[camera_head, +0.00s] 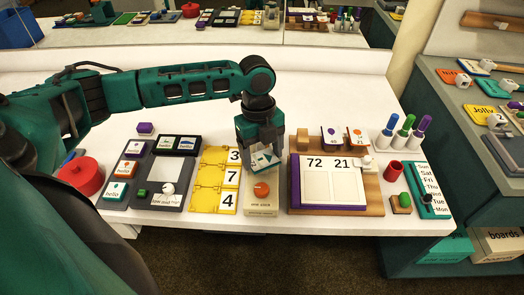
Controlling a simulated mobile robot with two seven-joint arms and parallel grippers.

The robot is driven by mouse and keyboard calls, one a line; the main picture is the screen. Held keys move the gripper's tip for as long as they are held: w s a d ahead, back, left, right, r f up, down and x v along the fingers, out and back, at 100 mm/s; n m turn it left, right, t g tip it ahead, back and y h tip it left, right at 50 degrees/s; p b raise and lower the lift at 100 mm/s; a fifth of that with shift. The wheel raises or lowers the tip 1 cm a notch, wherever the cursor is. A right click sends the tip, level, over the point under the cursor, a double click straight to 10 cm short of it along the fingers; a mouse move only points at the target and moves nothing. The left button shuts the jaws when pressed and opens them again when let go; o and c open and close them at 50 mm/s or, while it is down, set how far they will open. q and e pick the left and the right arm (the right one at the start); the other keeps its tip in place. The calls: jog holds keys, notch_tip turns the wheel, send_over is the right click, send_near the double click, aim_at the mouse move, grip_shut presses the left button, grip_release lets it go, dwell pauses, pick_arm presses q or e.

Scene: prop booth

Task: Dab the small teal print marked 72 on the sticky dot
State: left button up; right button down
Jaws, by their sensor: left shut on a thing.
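My left gripper (262,160) points down and is shut on a small white print with teal marks (265,159). Its number is too small to read, and the fingers hide part of it. The sticky dot (261,190) is a round orange patch on a beige block (262,210) just below and in front of the gripper. The held print appears to be above and behind the dot, apart from it. A board (348,196) to the right has columns headed 72 and 21. My right gripper is not in view.
A yellow number rack (208,184) and a dark stamp tray (172,200) stand left of the dot. Upright coloured markers (404,133), a red cup (393,171) and a green day strip (427,189) stand right. A red pot (82,176) is at far left. The table's back strip is clear.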

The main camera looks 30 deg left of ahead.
pick_arm(q)
jog(key=shift+f, duration=0.5)
dwell(0.6)
jog(key=shift+s+f+p, duration=0.1)
jog(key=shift+f+p, duration=0.05)
jog(key=shift+p, duration=0.25)
dwell(2.1)
notch_tip(320, 180, up, 2)
jog(key=shift+r+p, duration=0.1)
jog(key=shift+p, duration=0.55)
jog(key=shift+r, duration=2)
